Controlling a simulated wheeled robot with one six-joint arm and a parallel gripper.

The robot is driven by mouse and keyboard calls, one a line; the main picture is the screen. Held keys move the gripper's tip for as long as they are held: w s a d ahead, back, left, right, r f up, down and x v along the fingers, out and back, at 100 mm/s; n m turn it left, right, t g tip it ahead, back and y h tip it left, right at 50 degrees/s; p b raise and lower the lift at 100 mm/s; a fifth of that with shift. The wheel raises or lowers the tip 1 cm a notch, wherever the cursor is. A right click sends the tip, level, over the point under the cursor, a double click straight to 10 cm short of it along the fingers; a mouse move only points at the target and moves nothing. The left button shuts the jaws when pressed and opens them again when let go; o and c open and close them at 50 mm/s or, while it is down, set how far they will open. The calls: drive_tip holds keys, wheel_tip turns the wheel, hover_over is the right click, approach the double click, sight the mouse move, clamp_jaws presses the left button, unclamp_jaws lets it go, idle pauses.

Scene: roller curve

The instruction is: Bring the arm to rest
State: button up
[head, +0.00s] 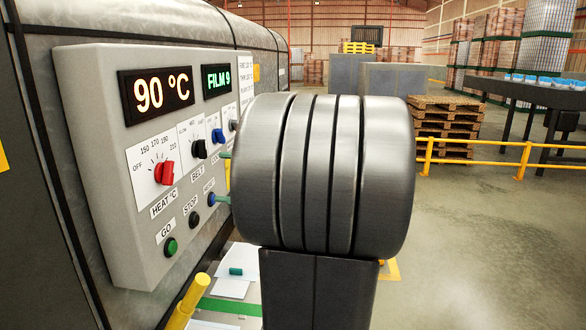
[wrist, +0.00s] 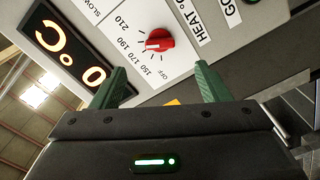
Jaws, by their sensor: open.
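My gripper (wrist: 161,70) is open and empty, with its two green fingers spread toward the control panel (head: 110,240). In the wrist view, the red heat knob (wrist: 160,40) shows beyond and between the fingertips, apart from them. The same knob is at the left in the head view (head: 164,172). In the head view my dark arm fills the middle and hides most of the gripper. Only bits of the green fingers (head: 224,178) show at the arm's left edge, beside the panel.
The panel has a 90 °C display (head: 155,92), a FILM 9 display (head: 216,80), a black knob (head: 199,149), a blue knob (head: 218,135) and a green GO button (head: 170,247). A yellow post (head: 188,300) stands below. Pallets (head: 448,120) and a yellow rail (head: 480,144) are farther right; the right floor is clear.

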sight(174, 171)
drive_tip(key=a+p, duration=0.2)
drive_tip(key=a, duration=1)
drive_tip(key=shift+w+p, duration=0.3)
drive_tip(key=shift+w, duration=0.15)
drive_tip(key=shift+d, duration=0.1)
drive_tip(key=s+d+b, duration=0.1)
drive_tip(key=d+b, duration=0.2)
drive_tip(key=d, duration=1)
drive_tip(key=a+n+b, duration=0.1)
drive_tip(key=a+n, duration=0.2)
drive_tip(key=a, duration=0.1)
drive_tip(key=a+n+b, duration=0.1)
drive_tip(key=a+n, duration=0.3)
drive_tip(key=w+a+n+b, duration=0.1)
drive_tip(key=a+n, duration=0.3)
drive_tip(key=a, duration=0.1)
drive_tip(key=shift+r+b, duration=0.15)
drive_tip(key=shift+b, duration=0.25)
drive_tip(key=n, duration=0.4)
drive_tip(key=shift+r+n+b, duration=0.2)
drive_tip(key=shift+n+b, duration=0.1)
